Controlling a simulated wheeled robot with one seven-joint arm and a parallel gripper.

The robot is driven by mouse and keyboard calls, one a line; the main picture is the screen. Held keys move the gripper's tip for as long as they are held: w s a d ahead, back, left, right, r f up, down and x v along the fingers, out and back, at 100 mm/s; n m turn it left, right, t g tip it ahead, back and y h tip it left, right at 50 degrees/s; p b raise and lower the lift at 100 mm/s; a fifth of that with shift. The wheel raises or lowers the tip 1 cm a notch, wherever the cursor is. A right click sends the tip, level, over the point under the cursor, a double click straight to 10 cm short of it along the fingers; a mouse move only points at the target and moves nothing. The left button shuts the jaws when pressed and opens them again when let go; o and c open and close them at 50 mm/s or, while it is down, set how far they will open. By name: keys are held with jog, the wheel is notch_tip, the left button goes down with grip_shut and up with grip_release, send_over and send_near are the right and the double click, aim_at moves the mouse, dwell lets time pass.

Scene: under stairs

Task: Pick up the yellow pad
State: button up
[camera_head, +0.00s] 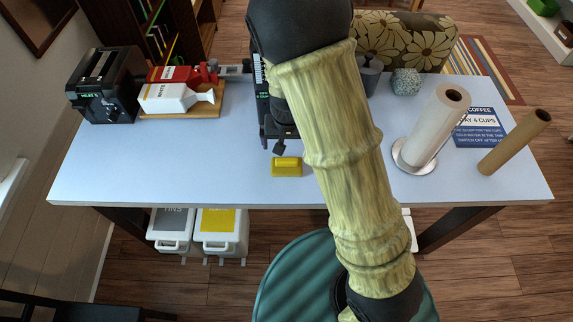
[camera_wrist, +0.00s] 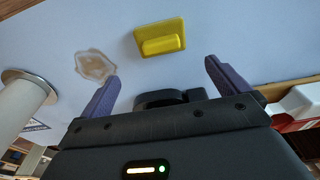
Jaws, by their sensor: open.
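The yellow pad (camera_head: 287,167) lies flat near the front edge of the pale table, left of my arm in the head view. In the wrist view the yellow pad (camera_wrist: 160,40) has a wide flat base with a raised block on it. My gripper (camera_wrist: 161,70) is open, with two purple-grey fingers spread apart and nothing between them. The pad lies just beyond the fingertips, roughly centred between them. The fingers are not touching it.
A stained patch (camera_wrist: 96,65) lies beside the pad. A paper roll on a holder (camera_head: 433,130), a blue card (camera_head: 480,128) and a cardboard tube (camera_head: 515,142) are at right. A black machine (camera_head: 106,85) and cartons on a wooden board (camera_head: 212,108) are at left. The front-left tabletop is clear.

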aim_at(286, 160)
jog(key=f, duration=0.5)
jog(key=w+f, duration=0.1)
jog(key=f, duration=0.1)
jog(key=shift+f+p, duration=0.3)
jog(key=shift+p, duration=0.05)
jog(key=shift+w+a+f+p, duration=0.15)
jog(key=shift+f+p, duration=0.35)
jog(key=shift+f, duration=0.8)
jog(key=shift+w+d+f+p, duration=0.1)
jog(key=shift+f+p, duration=0.35)
jog(key=shift+f, duration=0.85)
jog(key=shift+a, duration=0.1)
jog(key=c, duration=0.7)
jog(key=shift+r, duration=0.1)
